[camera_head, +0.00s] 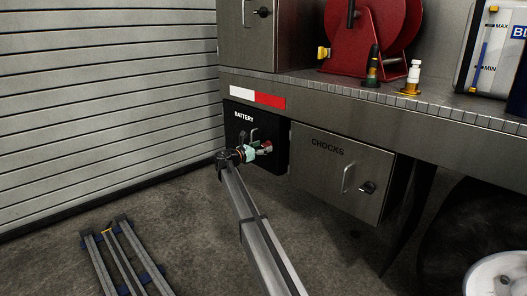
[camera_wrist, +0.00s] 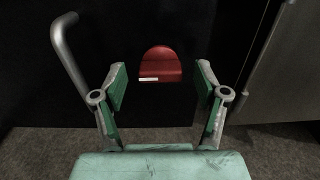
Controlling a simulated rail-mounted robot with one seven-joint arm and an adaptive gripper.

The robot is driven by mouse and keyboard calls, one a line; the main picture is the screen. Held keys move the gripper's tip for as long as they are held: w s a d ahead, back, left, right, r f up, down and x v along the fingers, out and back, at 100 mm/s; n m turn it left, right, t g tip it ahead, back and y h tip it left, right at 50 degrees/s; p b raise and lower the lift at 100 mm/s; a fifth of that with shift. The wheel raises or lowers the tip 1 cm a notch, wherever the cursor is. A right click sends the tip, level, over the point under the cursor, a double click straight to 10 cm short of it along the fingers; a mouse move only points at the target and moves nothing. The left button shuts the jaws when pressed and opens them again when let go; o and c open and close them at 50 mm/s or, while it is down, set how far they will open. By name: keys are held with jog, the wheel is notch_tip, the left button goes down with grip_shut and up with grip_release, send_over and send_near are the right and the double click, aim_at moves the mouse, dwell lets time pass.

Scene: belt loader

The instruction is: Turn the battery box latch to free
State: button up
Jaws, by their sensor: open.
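The battery box (camera_head: 280,161) is black with the word BATTERY and hangs under the truck deck. Its red latch (camera_wrist: 160,62) has a rounded top and a small pale mark at its lower edge; it also shows as a small red patch in the head view. My gripper (camera_wrist: 162,80) is open, with green-padded fingers either side of the latch in the wrist view and apart from it in the picture. In the head view my gripper (camera_head: 262,150) is in front of the box's lower right. The latch's lower part and its depth from the fingertips cannot be told.
A grey bar handle (camera_wrist: 68,50) stands left of my fingers on the battery box. The CHOCKS box (camera_head: 335,185) with its own handle and latch is close on the right. The deck edge (camera_head: 370,113) runs above. A rail frame (camera_head: 122,258) lies on the floor.

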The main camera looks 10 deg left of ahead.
jog(key=shift+w+d, duration=0.25)
jog(key=shift+w, duration=0.05)
jog(key=shift+c, duration=0.4)
jog(key=c, duration=1.1)
